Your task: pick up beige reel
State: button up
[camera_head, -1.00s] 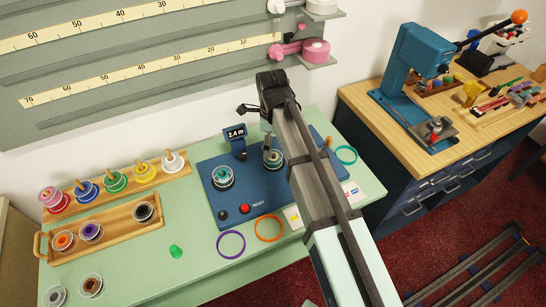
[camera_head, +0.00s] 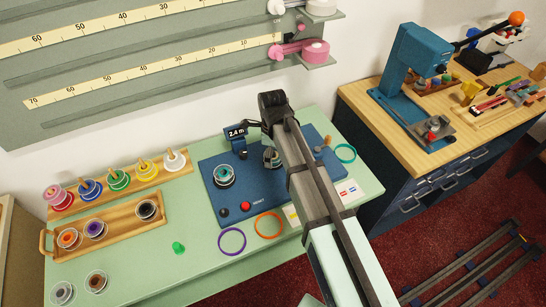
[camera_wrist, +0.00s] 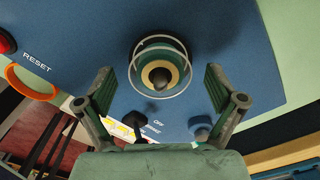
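In the wrist view a round reel (camera_wrist: 177,74) with a beige ring, a darker teal ring and a clear rim sits around a dark post on the blue device. My gripper (camera_wrist: 160,78) is open and empty, with one finger on each side of the reel and apart from it. In the head view this reel (camera_head: 268,158) is partly hidden by my arm, and the gripper's fingers are mostly hidden too.
The blue device (camera_head: 216,204) also carries a teal reel (camera_head: 224,175) and a small display (camera_head: 236,134). Several coloured reels stand on a wooden rack and a tray (camera_head: 120,237) at left. Purple (camera_head: 232,254) and orange (camera_head: 256,236) rings lie in front.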

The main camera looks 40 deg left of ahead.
jog(key=c, duration=0.9)
